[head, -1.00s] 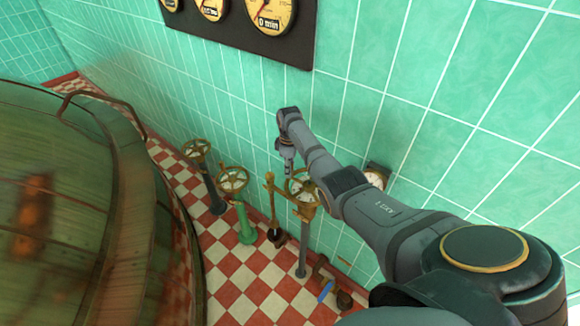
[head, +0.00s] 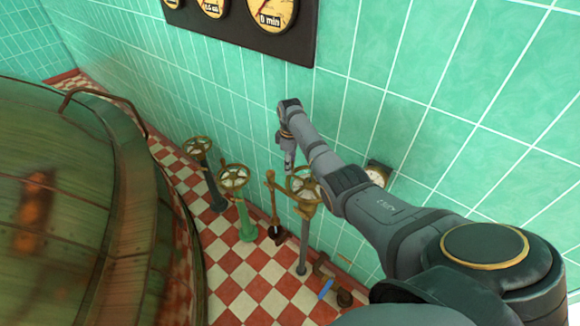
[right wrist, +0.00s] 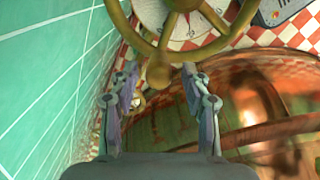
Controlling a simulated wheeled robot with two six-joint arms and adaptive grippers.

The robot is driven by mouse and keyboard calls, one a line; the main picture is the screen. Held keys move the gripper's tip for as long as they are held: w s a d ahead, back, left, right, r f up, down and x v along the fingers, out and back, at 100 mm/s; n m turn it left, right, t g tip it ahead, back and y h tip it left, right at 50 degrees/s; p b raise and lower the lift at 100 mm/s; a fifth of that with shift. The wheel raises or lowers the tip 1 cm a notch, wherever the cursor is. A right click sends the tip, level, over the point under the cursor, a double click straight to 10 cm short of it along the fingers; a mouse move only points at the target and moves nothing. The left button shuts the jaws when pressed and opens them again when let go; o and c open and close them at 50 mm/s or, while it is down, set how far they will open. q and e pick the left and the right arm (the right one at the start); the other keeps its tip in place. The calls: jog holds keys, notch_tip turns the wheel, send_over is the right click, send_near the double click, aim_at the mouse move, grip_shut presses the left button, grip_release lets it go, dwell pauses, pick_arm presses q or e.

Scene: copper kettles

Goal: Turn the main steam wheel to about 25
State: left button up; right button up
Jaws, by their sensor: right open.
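A brass spoked handwheel (head: 305,184) on a grey post stands near the tiled wall. My right gripper (head: 290,166) is just above and beside it, pointing down. In the right wrist view the brass wheel (right wrist: 180,48) fills the top, with a pale dial (right wrist: 150,12) behind its spokes. My right gripper (right wrist: 160,84) is open there, its fingers on either side of a round knob on the rim. I cannot tell whether they touch it. No label naming the main steam wheel is readable. My left gripper is out of view.
Two more handwheels stand to the left, one on a dark post (head: 197,146) and one on a green post (head: 234,178). A brass lever (head: 271,195) is close by. A large copper kettle (head: 70,200) fills the left. A gauge panel (head: 240,30) hangs on the wall.

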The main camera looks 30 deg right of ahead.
notch_tip(320, 180, up, 10)
jog(key=shift+r, duration=0.1)
dwell(0.5)
